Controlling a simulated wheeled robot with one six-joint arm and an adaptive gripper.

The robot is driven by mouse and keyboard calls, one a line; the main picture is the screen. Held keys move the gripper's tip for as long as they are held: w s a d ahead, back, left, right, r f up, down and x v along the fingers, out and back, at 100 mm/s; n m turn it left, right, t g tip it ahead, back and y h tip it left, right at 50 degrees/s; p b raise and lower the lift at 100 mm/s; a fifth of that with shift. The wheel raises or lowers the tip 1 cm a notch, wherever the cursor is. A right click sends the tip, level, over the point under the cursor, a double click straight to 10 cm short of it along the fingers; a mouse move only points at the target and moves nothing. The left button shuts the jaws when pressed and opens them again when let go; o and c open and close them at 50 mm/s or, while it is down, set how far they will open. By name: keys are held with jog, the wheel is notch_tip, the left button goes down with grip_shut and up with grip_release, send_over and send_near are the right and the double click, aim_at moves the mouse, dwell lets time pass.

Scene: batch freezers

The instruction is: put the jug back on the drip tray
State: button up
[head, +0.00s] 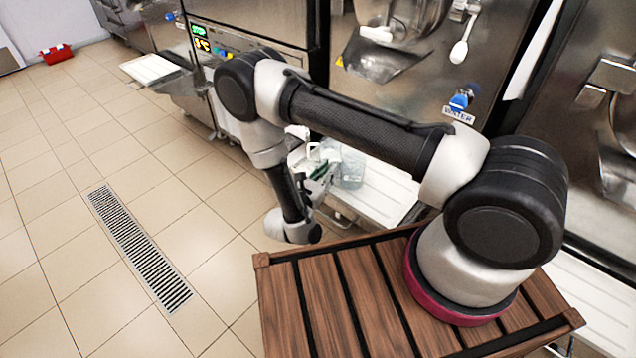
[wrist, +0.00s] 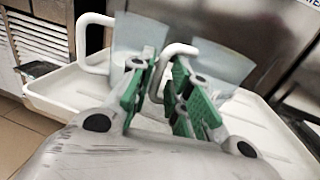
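In the wrist view my gripper (wrist: 163,85) has its green-padded fingers drawn close together around the white handle of a translucent jug (wrist: 222,65). The fingers hide the lower part of this jug, so I cannot tell whether its base touches the white drip tray (wrist: 265,125). A second, similar jug (wrist: 138,38) stands to its left, its handle turned left. In the head view my gripper (head: 318,176) is low beside a clear jug (head: 352,168), at the left end of the drip tray (head: 385,195); my arm hides part of it.
Steel batch freezers line the back, one with a blue tap (head: 460,100) above the tray. Another white tray (head: 150,68) juts out at the left. A floor drain (head: 140,250) and a red crate (head: 56,54) are at the left, with open tiled floor around.

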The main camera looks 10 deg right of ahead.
jog(key=v, duration=0.8)
jog(key=shift+s+a, duration=0.45)
jog(key=shift+s, duration=0.1)
jog(key=shift+c, duration=1)
jog(key=shift+s+d+r+m+g+h, duration=0.2)
jog(key=shift+s+d+m+g+h, duration=0.15)
jog(key=shift+s+d+g, duration=0.2)
jog(key=shift+s+d+r+m+g+h, duration=0.25)
jog(key=shift+s+d+g+h, duration=0.15)
jog(key=shift+d, duration=0.25)
grip_shut()
jog(key=s+d+r+m+g+y, duration=0.3)
jog(key=s+d+r+m+y, duration=0.4)
jog(key=r, duration=0.7)
jog(key=s+d+r+m+g+y, duration=0.2)
jog(key=s+d+r+m+y, duration=0.3)
jog(key=r+m, duration=0.65)
jog(key=s+d+r+m+g+y, duration=0.3)
jog(key=d+r+m, duration=0.4)
jog(key=r, duration=0.8)
jog(key=m+g, duration=0.3)
jog(key=m, duration=1.6)
send_over(346, 166)
jog(key=w, duration=0.2)
notch_tip(346, 166, down, 30)
jog(key=shift+n+h, duration=0.35)
jog(key=shift+h, duration=0.1)
jog(key=f, duration=0.9)
jog(key=shift+s+d, duration=0.2)
jog(key=shift+s, duration=0.05)
